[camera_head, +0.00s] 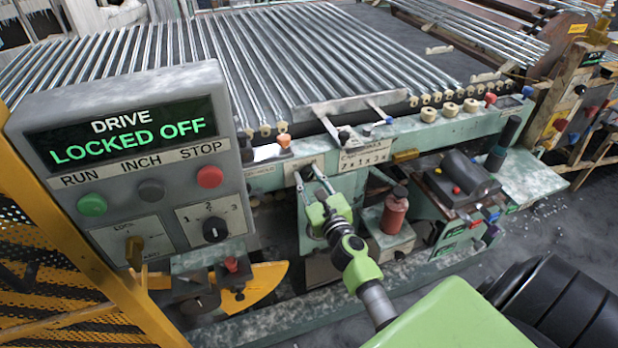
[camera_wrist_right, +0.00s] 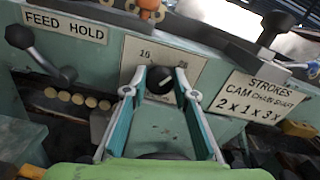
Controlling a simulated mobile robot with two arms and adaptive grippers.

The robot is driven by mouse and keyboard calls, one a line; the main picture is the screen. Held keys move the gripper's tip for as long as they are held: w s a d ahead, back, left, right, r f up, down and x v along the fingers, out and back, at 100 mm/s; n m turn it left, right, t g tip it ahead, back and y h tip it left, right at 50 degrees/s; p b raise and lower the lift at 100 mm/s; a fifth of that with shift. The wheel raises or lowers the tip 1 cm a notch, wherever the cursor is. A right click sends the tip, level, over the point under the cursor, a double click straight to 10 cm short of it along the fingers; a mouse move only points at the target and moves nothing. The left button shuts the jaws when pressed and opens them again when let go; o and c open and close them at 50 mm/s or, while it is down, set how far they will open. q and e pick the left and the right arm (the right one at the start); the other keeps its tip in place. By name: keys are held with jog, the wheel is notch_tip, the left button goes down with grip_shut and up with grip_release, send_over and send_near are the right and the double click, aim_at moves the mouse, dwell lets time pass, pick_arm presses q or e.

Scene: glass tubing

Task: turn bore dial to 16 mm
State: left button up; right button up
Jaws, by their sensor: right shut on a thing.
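The bore dial is a small black knob (camera_wrist_right: 160,80) on a pale plate (camera_wrist_right: 141,52) on the green machine front, in the middle of the right wrist view. A number, perhaps 10 or 16, is printed at the plate's upper left. A light mark shows on the knob, but I cannot read its setting. My right gripper (camera_wrist_right: 161,88) has its two fingers on either side of the knob and is shut on it. In the head view my right gripper (camera_head: 314,176) reaches the machine front at the centre and largely hides the dial. My left gripper is not in view.
A FEED HOLD lever (camera_wrist_right: 38,50) is left of the dial, and a STROKES plate (camera_wrist_right: 262,98) is right. A drive panel (camera_head: 120,160) reading LOCKED OFF stands at the left. Glass tubes (camera_head: 270,60) lie on the machine top. A red bottle (camera_head: 394,213) stands right of my arm.

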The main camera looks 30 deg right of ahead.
jog(key=n, duration=0.4)
jog(key=shift+a+n, duration=0.1)
jog(key=shift+n, duration=0.2)
jog(key=n, duration=0.3)
jog(key=shift+f+n, duration=0.1)
jog(key=shift+n, duration=0.2)
jog(key=n+p, duration=0.1)
jog(key=n, duration=0.2)
jog(key=shift+n, duration=0.3)
jog(key=shift+a+f+n+p, duration=0.15)
jog(key=shift+n+p, duration=0.45)
jog(key=shift+n, duration=1.2)
jog(key=o, duration=1.1)
